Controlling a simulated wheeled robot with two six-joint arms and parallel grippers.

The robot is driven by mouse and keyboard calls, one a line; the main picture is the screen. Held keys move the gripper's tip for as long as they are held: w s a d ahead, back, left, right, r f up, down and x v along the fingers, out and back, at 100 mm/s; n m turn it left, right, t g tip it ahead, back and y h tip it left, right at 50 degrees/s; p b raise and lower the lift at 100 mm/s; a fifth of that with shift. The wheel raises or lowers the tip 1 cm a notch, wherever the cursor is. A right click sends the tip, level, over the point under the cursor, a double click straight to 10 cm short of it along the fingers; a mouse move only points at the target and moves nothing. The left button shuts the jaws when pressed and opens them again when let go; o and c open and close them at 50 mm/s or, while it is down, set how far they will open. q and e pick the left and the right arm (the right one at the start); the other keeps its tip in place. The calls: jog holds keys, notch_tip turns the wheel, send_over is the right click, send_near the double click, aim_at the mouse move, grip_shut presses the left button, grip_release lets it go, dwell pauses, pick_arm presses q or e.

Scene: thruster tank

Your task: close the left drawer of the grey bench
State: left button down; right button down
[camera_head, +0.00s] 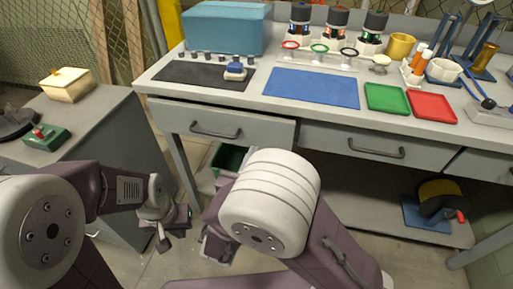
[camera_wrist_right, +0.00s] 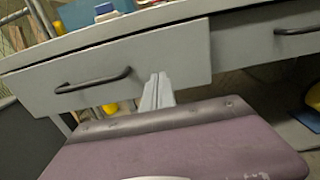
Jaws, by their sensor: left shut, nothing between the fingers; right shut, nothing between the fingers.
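The left drawer (camera_head: 215,126) of the grey bench (camera_head: 440,131) has a grey front with a dark bar handle. In the right wrist view its front (camera_wrist_right: 150,65) seems to stand a little forward of the neighbouring drawer; how far is unclear. My right gripper (camera_wrist_right: 158,78) is shut and empty, its tips in front of the drawer's lower right part, right of the handle (camera_wrist_right: 92,81). Contact cannot be told. In the head view my right arm hides those fingertips. My left gripper (camera_head: 164,243) is shut and empty, low, below and left of the drawer.
The middle drawer (camera_head: 352,147) is to the right. A green bin (camera_head: 229,158) sits under the left drawer. A grey cabinet (camera_head: 105,115) with a green box stands at left. The bench top holds a blue case (camera_head: 225,28), mats and trays. Floor below the bench front is partly free.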

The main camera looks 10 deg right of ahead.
aim_at(259, 135)
jog(key=b+x, duration=0.1)
jog(key=x, duration=0.3)
jog(key=shift+w, duration=0.1)
jog(key=x, duration=0.4)
jog(key=shift+w+d, duration=0.2)
jog(key=shift+w, duration=0.15)
jog(key=shift+r, duration=0.2)
jog(key=shift+a+p, duration=0.1)
jog(key=shift+p, duration=0.2)
